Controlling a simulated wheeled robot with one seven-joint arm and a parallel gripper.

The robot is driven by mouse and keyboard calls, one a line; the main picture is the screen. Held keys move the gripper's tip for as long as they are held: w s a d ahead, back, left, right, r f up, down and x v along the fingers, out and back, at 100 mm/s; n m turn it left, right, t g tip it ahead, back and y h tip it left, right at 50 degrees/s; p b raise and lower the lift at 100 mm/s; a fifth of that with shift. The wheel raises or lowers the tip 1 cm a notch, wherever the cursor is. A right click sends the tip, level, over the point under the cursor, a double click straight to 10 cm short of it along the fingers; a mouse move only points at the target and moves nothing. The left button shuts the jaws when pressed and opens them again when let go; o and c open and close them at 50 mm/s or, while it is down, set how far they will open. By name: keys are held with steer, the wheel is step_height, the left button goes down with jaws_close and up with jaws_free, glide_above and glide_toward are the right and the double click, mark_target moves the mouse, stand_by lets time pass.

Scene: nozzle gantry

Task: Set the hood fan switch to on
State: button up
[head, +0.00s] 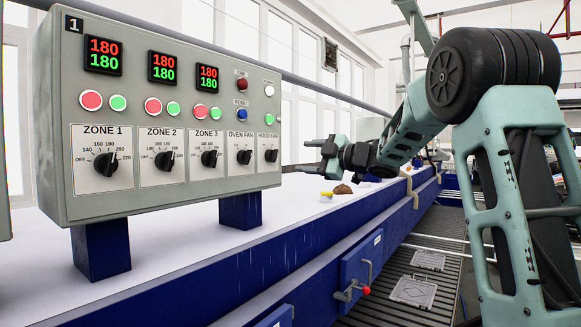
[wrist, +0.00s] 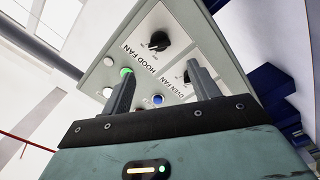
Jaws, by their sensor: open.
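The hood fan switch (head: 270,156) is a black rotary knob on a white plate at the lower right of the grey control panel (head: 170,200). In the wrist view the hood fan knob (wrist: 160,42) sits above the gap between the fingers, its label beside it. Its setting is too small to read surely. The oven fan knob (head: 243,157) is just left of it, and shows near the right fingertip in the wrist view (wrist: 187,76). My gripper (head: 312,155) is open and empty, right of the panel and apart from the hood fan knob. Both fingers (wrist: 160,70) point toward the panel.
Zone knobs, such as zone 3 (head: 209,158), fill the panel's left. A blue button (head: 242,115), a red one (head: 242,84) and a green one (head: 269,119) sit above the fan knobs. A brown lump (head: 342,189) lies on the white surface below my gripper.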

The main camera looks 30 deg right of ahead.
steer(key=b+v, duration=0.1)
steer(key=v, duration=0.5)
steer(key=shift+s+b, duration=0.25)
steer(key=shift+b, duration=0.15)
steer(key=shift+f, duration=0.1)
steer(key=w+a+f+m+h+b, duration=0.15)
steer(key=w+a+f+m, duration=0.3)
steer(key=a, duration=0.45)
steer(key=s+a+f+m+g+h+b, duration=0.1)
steer(key=s+a+f+m+g, duration=0.15)
steer(key=a+f, duration=0.55)
steer(key=s+a+f+m+g+h, duration=0.1)
steer(key=s+a+f+g, duration=0.15)
steer(key=a+f, duration=0.6)
steer(key=s+a+f+g, duration=0.5)
steer(key=s+a+f, duration=0.4)
steer(key=s, duration=0.3)
steer(key=s+a+f+g+h+b, duration=0.1)
steer(key=s+f+g, duration=0.2)
steer(key=s, duration=0.7)
steer(key=s+a+f+g+h, duration=0.1)
steer(key=s+f+g, duration=0.3)
steer(key=s, duration=0.7)
steer(key=shift+a+f+b, duration=0.4)
steer(key=shift+a+f, duration=0.15)
steer(key=shift+f, duration=0.15)
